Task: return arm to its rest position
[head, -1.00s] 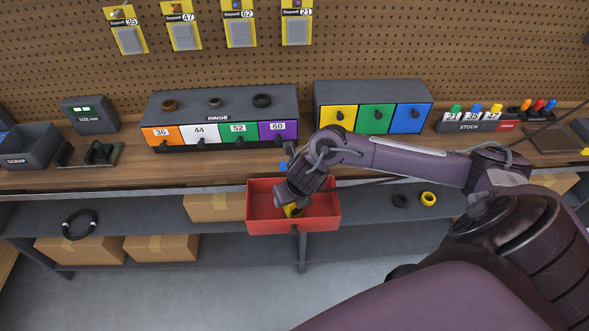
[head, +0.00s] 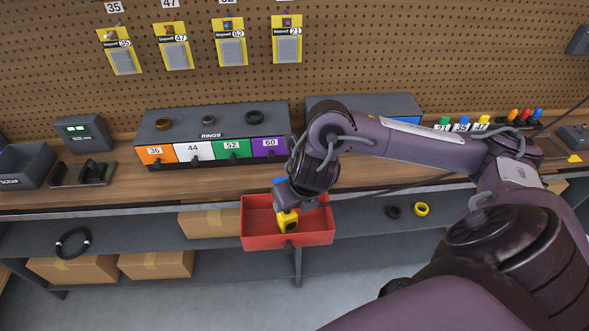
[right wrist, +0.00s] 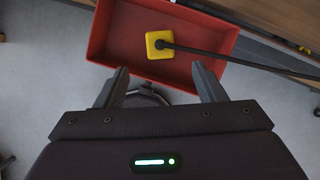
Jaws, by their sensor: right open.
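My right arm comes in from the right in the head view, and its gripper (head: 284,207) hangs over the open red drawer (head: 318,228). In the right wrist view the two fingers of this gripper (right wrist: 161,70) are spread with nothing between their tips. A yellow block (head: 288,223) with a dark round centre shows at the drawer, just below the gripper. In the right wrist view the yellow block (right wrist: 159,44) lies inside the red drawer (right wrist: 110,35), ahead of the fingertips, with a dark rod running right from it. My left gripper is out of view.
A ring cabinet (head: 210,130) with coloured, numbered drawers stands on the wooden bench (head: 125,190). A second cabinet (head: 350,103) is partly hidden by my arm. Cardboard boxes (head: 155,264) and a yellow ring (head: 421,209) lie on the shelves below. Grey floor is clear in front.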

